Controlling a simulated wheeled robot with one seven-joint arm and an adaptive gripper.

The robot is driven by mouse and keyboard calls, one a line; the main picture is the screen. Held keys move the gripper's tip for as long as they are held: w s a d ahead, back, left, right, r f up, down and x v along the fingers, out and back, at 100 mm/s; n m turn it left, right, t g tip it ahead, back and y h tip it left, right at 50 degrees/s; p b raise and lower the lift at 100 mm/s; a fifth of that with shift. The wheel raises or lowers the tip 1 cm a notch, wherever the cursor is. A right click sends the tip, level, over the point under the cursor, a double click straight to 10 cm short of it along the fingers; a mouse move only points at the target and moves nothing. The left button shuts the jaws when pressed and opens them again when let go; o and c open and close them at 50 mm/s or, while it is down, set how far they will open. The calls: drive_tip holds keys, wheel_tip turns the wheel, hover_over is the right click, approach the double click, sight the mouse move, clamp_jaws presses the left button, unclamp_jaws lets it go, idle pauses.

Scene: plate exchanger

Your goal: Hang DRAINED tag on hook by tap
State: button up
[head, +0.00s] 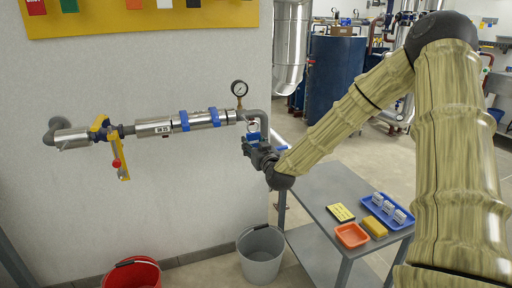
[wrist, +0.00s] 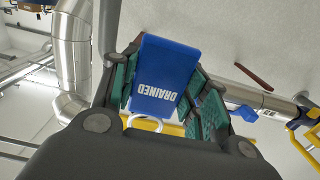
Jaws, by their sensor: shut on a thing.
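My gripper (wrist: 168,90) is shut on the blue DRAINED tag (wrist: 165,72), seen between its green-padded fingers in the wrist view. The white lettering reads upside down there, and a pale ring (wrist: 130,121) shows at the tag's lower end. In the head view my gripper (head: 254,148) is at the right end of the wall pipe, close to the grey downpipe (head: 264,124) below the gauge. A bit of blue shows at the fingers. A yellow-handled valve (head: 100,128) sits at the left of the pipe. I cannot make out the hook; the arm or gripper may hide it.
A pressure gauge (head: 239,88) stands above the pipe (head: 185,123). A grey bucket (head: 261,262) and a red bucket (head: 132,274) stand on the floor below. A grey cart (head: 325,185) at the right holds a blue tray (head: 370,203) and an orange tray (head: 352,235).

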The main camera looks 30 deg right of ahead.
drive_tip(key=shift+f+b+x, duration=0.2)
drive_tip(key=shift+b+x, duration=0.55)
drive_tip(key=shift+x, duration=1.5)
drive_tip(key=shift+w+d+f+b, duration=0.2)
drive_tip(key=shift+w+f+b, duration=0.1)
drive_tip(key=shift+w+f, duration=0.3)
drive_tip(key=shift+w, duration=0.15)
drive_tip(key=o, duration=1)
drive_tip(key=shift+o, duration=0.2)
